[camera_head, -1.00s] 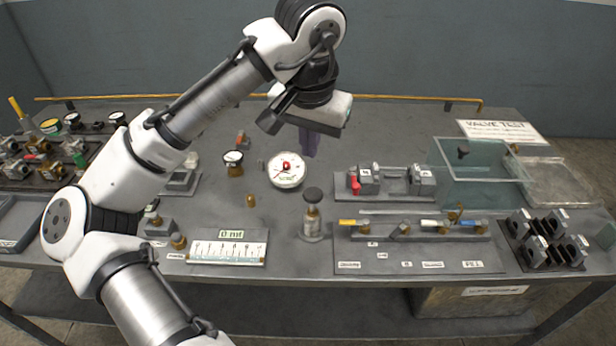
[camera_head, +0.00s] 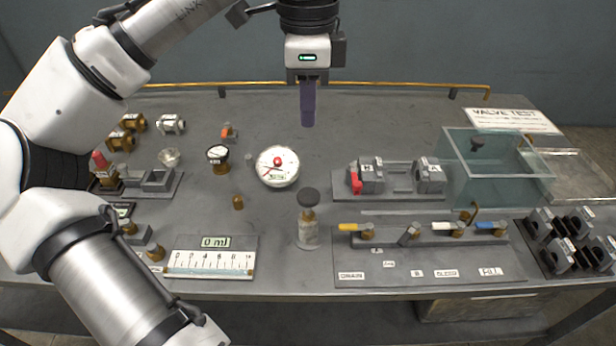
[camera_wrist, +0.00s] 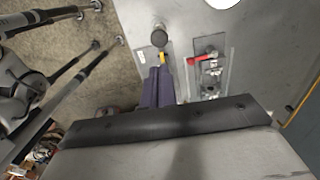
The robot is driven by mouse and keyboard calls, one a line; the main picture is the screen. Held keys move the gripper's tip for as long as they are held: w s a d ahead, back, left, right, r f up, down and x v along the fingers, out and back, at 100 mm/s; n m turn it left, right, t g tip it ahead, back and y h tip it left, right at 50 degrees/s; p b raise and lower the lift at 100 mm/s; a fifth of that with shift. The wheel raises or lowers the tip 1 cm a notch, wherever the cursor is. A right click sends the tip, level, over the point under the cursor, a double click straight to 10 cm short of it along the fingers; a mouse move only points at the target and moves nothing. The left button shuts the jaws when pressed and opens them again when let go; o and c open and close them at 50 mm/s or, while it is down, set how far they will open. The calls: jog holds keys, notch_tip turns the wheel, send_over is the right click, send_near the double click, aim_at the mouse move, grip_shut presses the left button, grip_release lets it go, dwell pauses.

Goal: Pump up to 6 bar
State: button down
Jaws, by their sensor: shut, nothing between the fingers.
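A hand pump with a black round knob (camera_head: 308,197) on a brass and grey body (camera_head: 308,232) stands upright at the front middle of the bench. The knob also shows in the wrist view (camera_wrist: 159,34). A round white pressure gauge (camera_head: 277,167) lies behind and left of the pump; its red needle points to the lower left, and its numbers are too small to read. My gripper (camera_head: 308,122) has purple fingers pressed together, pointing down. It hangs empty behind the pump, apart from the knob. The fingers show in the wrist view (camera_wrist: 157,84).
Right of the pump is a valve panel (camera_head: 430,270) with yellow, white and blue levers. Behind it is a clamp fixture (camera_head: 398,178) with a red lever, and a glass tank (camera_head: 485,180). A "0 ml" scale (camera_head: 212,258) lies front left. A small brass fitting (camera_head: 238,202) stands near the gauge.

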aim_at(308, 195)
notch_tip(308, 195, down, 14)
jog(key=shift+s+f, duration=0.1)
dwell(0.6)
jog(key=shift+s+f+b, duration=0.1)
jog(key=shift+f+b, duration=0.6)
jog(key=shift+f, duration=1.05)
